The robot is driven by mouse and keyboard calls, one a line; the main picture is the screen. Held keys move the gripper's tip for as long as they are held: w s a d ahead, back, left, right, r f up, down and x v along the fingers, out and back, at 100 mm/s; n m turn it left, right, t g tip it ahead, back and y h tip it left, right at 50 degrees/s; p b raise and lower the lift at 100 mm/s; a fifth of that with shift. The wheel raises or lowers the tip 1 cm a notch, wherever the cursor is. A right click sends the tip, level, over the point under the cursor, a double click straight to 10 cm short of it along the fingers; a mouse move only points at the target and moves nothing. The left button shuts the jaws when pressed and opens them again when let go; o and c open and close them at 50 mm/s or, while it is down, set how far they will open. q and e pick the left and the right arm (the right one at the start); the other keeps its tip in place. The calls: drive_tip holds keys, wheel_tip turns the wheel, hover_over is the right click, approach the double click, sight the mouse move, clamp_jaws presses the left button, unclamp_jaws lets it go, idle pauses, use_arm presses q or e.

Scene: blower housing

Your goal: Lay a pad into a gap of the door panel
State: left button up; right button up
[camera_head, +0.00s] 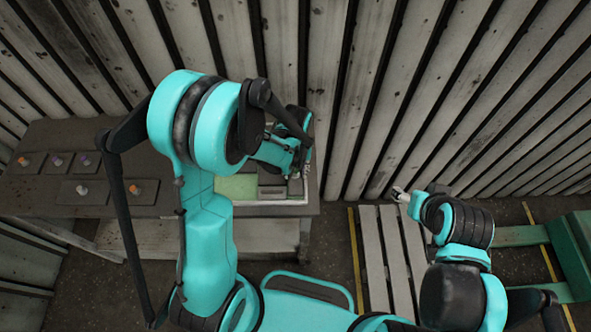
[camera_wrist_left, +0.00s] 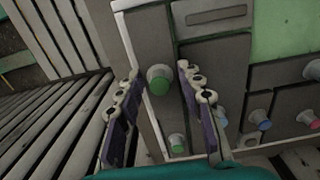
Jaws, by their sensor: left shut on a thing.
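The door panel (camera_head: 236,187) is green with a pale rim and lies at the right end of the workbench. In the left wrist view its bare green floor (camera_wrist_left: 285,32) shows at the upper right. My left gripper (camera_head: 296,168) is at the panel's right end, partly hidden by my arm. In the left wrist view the gripper (camera_wrist_left: 160,72) is shut on a dark grey pad (camera_wrist_left: 149,42) with a green knob, inside the panel's rim. My right gripper (camera_head: 400,194) is at the right, away from the bench.
Several grey pads (camera_head: 82,191) with coloured knobs lie on the left part of the workbench (camera_head: 180,200). A corrugated wall (camera_head: 340,90) stands close behind the bench. A slatted pallet (camera_head: 388,255) lies on the floor to the right.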

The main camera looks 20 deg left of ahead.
idle(0.3)
use_arm(q)
drive_tip(key=shift+w+a, duration=0.1)
drive_tip(key=shift+w, duration=0.05)
drive_tip(key=w+a+r+m+b, duration=0.2)
drive_tip(key=w+a+b, duration=0.1)
drive_tip(key=b, duration=0.4)
drive_tip(key=shift+r, duration=0.4)
drive_tip(key=shift+w+a+r+b, duration=0.1)
drive_tip(key=shift+a+r+b, duration=0.15)
drive_tip(key=shift+b, duration=0.35)
drive_tip(key=shift+r+m, duration=0.25)
drive_tip(key=shift+m, duration=0.05)
drive_tip(key=s+d+f+n+p, duration=0.2)
drive_tip(key=s+d+f+p, duration=0.1)
drive_tip(key=p, duration=0.4)
drive_tip(key=shift+d+f+p, duration=0.1)
drive_tip(key=shift+d+p, duration=0.1)
drive_tip(key=shift+p, duration=0.1)
drive_tip(key=shift+s+d+f+n, duration=0.15)
drive_tip(key=shift+s+n, duration=0.05)
drive_tip(key=shift+n, duration=0.1)
drive_tip(key=shift+s+f, duration=0.1)
drive_tip(key=shift+f, duration=0.15)
